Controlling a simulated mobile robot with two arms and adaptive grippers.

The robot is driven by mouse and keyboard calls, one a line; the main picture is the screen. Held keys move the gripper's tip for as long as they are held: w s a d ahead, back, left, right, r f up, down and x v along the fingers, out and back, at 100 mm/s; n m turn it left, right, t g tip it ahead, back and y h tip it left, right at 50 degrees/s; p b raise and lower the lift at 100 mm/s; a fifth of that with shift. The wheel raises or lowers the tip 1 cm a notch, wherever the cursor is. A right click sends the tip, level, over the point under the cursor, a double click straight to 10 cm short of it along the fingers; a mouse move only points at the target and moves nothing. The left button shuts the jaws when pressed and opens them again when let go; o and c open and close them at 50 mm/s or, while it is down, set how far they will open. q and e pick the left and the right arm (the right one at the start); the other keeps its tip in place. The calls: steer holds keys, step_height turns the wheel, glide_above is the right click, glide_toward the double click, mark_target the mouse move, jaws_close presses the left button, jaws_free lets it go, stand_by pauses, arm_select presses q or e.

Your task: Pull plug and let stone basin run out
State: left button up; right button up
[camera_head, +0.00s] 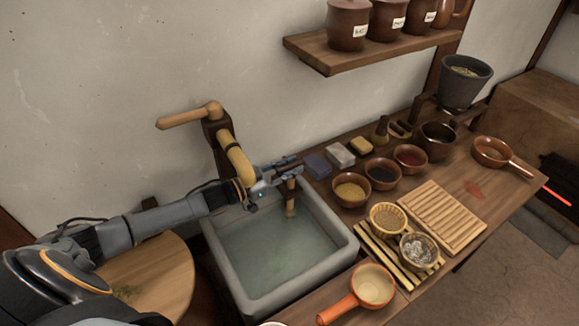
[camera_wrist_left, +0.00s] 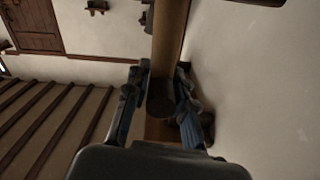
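My left gripper (camera_head: 291,171) reaches over the back of the basin to the plug's top. In the left wrist view the fingers (camera_wrist_left: 162,85) lie close against both sides of the wooden plug (camera_wrist_left: 168,45), seemingly closed on it. My right gripper is out of view.
A wooden pump spout (camera_head: 235,158) with a handle (camera_head: 188,117) stands just behind my left gripper. Right of the basin are several bowls, a slatted board (camera_head: 440,218), a glass bowl (camera_head: 418,250) and an orange-handled pan (camera_head: 372,285). A jar shelf (camera_head: 375,50) hangs above.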

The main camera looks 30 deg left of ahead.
arm_select(q)
jaws_close()
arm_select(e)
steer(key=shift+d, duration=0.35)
arm_select(q)
steer(key=shift+r, duration=0.2)
step_height(320, 180, up, 4)
steer(key=p, duration=0.3)
steer(key=shift+w+f, duration=0.1)
steer(key=shift+w, duration=0.05)
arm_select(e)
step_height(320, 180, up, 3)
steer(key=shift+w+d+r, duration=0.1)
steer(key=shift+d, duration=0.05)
